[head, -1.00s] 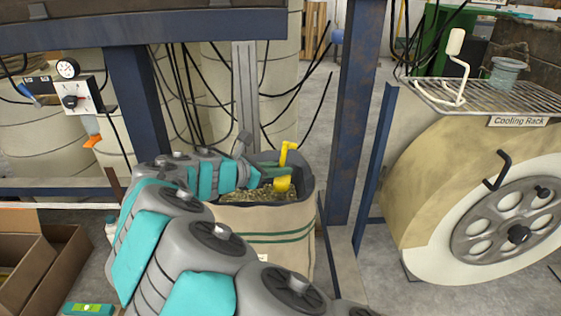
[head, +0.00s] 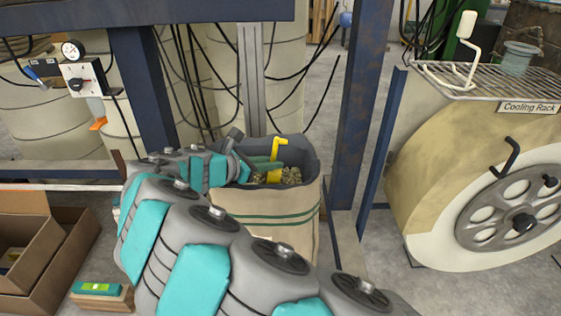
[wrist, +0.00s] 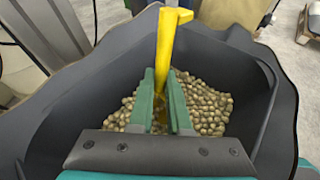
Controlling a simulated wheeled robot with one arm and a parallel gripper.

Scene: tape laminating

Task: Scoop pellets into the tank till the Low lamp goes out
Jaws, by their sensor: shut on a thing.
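A yellow scoop (head: 275,150) stands upright in the sack-sided bin (head: 310,200), its handle topped by a short hook. My gripper (head: 262,170) reaches into the bin from the left and is shut on the scoop. In the wrist view, the green fingertips (wrist: 163,95) hold the yellow handle (wrist: 165,50) from both sides. Tan pellets (wrist: 205,100) lie around it at the bottom of the dark liner (wrist: 245,75). Some pellets (head: 291,175) also show beside the scoop in the head view. The scoop's bowl is hidden. I cannot make out the tank or a Low lamp.
A blue post (head: 360,110) stands right of the bin, and a blue beam (head: 180,15) crosses above. A cooling rack (head: 490,80) and a large wheel (head: 510,210) stand at right. A gauge panel (head: 82,78) and cardboard boxes (head: 60,250) are at left.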

